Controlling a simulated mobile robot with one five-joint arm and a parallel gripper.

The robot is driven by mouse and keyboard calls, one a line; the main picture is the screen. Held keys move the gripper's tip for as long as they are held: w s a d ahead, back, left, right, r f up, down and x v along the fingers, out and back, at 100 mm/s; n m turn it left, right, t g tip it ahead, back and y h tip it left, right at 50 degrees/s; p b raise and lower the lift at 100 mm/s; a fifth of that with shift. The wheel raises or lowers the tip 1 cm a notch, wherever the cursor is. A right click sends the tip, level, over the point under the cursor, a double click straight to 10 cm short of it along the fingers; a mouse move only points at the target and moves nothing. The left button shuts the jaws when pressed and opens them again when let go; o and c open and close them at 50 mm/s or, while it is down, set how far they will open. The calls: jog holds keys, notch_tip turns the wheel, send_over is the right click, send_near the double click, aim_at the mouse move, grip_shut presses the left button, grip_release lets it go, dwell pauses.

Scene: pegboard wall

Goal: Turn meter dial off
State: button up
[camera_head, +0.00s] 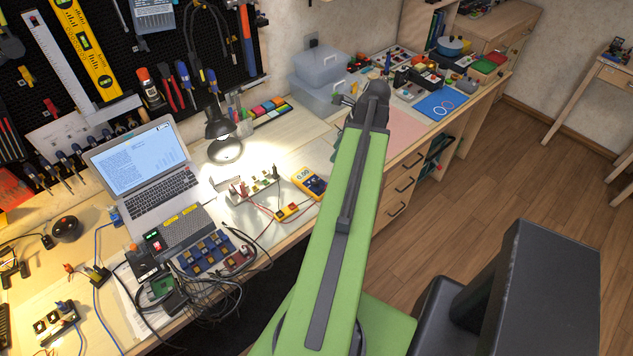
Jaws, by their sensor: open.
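A yellow multimeter (309,182) lies on the workbench, just left of my green arm. Its small display is lit and seems to show digits. Its dial is too small to read. My gripper (346,101) is at the far end of my arm, above the back of the bench and well beyond the meter. It is open and seems empty, partly hidden by my wrist. It is apart from the meter.
A smaller yellow box (290,211) with red leads lies beside the meter. A lit lamp (221,130), a laptop (140,165) and a cable tangle (215,295) are to the left. Clear plastic boxes (318,72) stand near my gripper.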

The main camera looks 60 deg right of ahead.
aim_at(316, 181)
jog(key=b+x, duration=1.4)
jog(key=x, duration=0.2)
jog(key=shift+w+f, duration=0.1)
jog(key=shift+f, duration=0.25)
